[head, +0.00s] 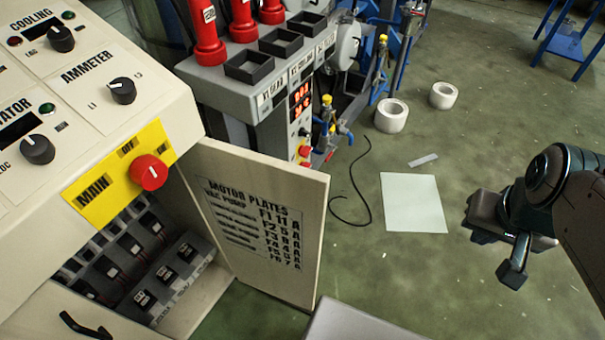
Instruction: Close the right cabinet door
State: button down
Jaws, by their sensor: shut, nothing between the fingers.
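The right cabinet door (262,217) stands open, swung out to the right from the beige control cabinet (150,75). Its inner face carries a "Motor plates" label. The open compartment shows several dark fuse or breaker blocks (150,278) inside. A black handle (85,325) shows at the lower left on the cabinet front. My gripper (512,272) is at the right of the view, shut and empty, well apart from the door and to its right.
A machine with red cylinders (207,35) and black trays stands behind the door. A black cable (362,185), a white sheet (413,203) and two white rolls (391,116) lie on the green floor. A blue stand (565,42) is at the top right. Floor between door and gripper is mostly clear.

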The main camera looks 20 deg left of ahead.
aim_at(266, 214)
jog(key=i, duration=2.1)
jog(key=u, duration=4.3)
jog(key=i, duration=0.5)
jog(key=u, duration=0.05)
jog(key=k, duration=0.8)
jog(key=z, duration=0.35)
